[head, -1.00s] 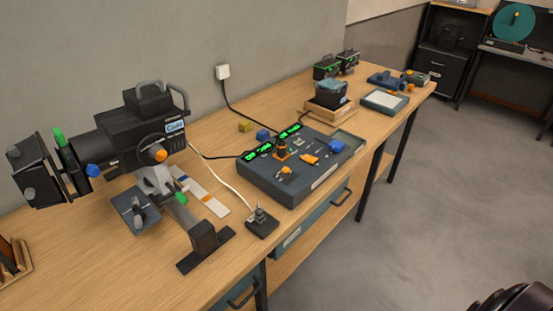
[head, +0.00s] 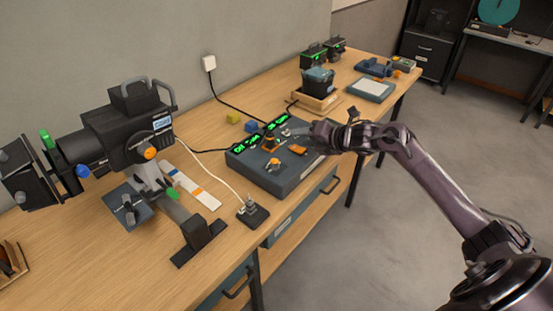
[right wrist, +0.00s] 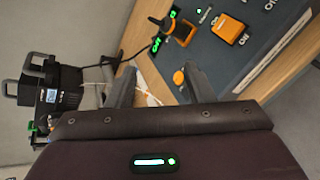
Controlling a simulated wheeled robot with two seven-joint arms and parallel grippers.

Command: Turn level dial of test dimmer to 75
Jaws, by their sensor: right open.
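The grey-blue control console (head: 262,178) lies on the bench with green lit readouts along its back edge. It carries a black-and-orange upright part (head: 270,146), an orange block (head: 299,145) and a small orange knob (head: 272,164). I cannot read which is the test dimmer's level dial. My right gripper (head: 308,130) is over the console's right part, hiding some controls. In the right wrist view its two fingers (right wrist: 160,82) are apart with nothing held; the round orange knob (right wrist: 178,77) shows beside the right-hand finger. My left gripper is not in view.
A large black lamp (head: 125,135) stands left of the console. A small black box with a knob (head: 252,212) sits at the bench's front edge on a white cable. A wooden-based bin (head: 317,100) stands behind. Bare bench (head: 110,255) lies front left.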

